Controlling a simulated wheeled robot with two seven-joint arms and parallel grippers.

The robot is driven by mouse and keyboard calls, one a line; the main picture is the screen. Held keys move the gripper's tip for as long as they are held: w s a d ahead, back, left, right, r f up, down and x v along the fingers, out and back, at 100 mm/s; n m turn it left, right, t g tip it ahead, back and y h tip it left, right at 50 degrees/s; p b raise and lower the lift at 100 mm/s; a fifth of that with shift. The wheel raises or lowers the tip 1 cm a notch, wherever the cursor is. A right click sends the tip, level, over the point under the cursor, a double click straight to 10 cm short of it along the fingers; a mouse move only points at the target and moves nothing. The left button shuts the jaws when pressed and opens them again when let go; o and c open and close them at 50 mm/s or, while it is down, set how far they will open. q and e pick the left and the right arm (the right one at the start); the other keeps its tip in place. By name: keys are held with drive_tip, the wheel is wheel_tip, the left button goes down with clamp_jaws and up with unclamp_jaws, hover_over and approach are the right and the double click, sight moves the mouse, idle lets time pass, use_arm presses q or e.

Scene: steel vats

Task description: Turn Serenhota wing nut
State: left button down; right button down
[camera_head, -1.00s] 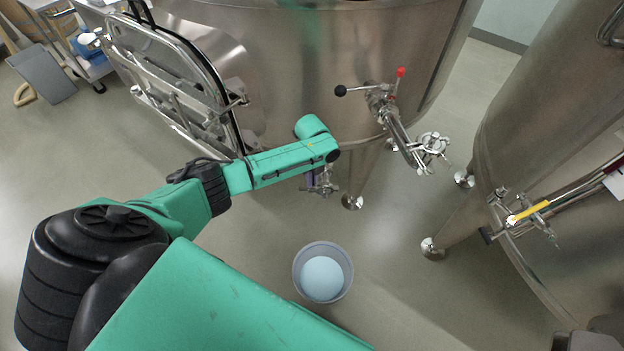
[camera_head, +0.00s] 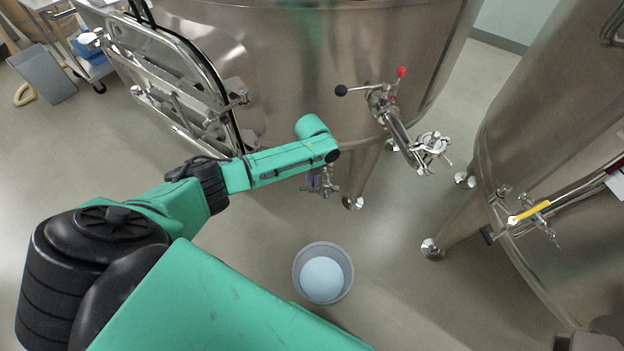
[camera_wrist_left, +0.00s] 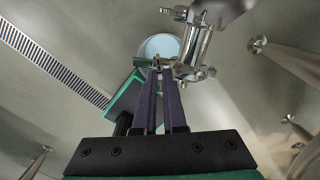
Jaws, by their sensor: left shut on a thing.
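In the left wrist view the purple fingers of the left gripper (camera_wrist_left: 158,68) come together on a small metal wing nut (camera_wrist_left: 157,60). The wing nut sits at the side of a shiny pipe fitting with a clamp (camera_wrist_left: 194,48). In the head view this fitting (camera_head: 331,188) is small and partly hidden by my arm and fingers. No name label is readable. My right gripper is not in view.
A grey bucket with pale blue contents (camera_head: 322,273) stands on the floor below. A second vat (camera_head: 560,110) stands at right. A floor grate (camera_wrist_left: 50,62) lies at left.

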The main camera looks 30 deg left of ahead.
use_arm(q)
drive_tip(key=c, duration=1.3)
unclamp_jaws()
drive_tip(key=shift+o, duration=0.2)
wheel_tip(320, 180, up, 15)
drive_tip(key=shift+f, duration=0.2)
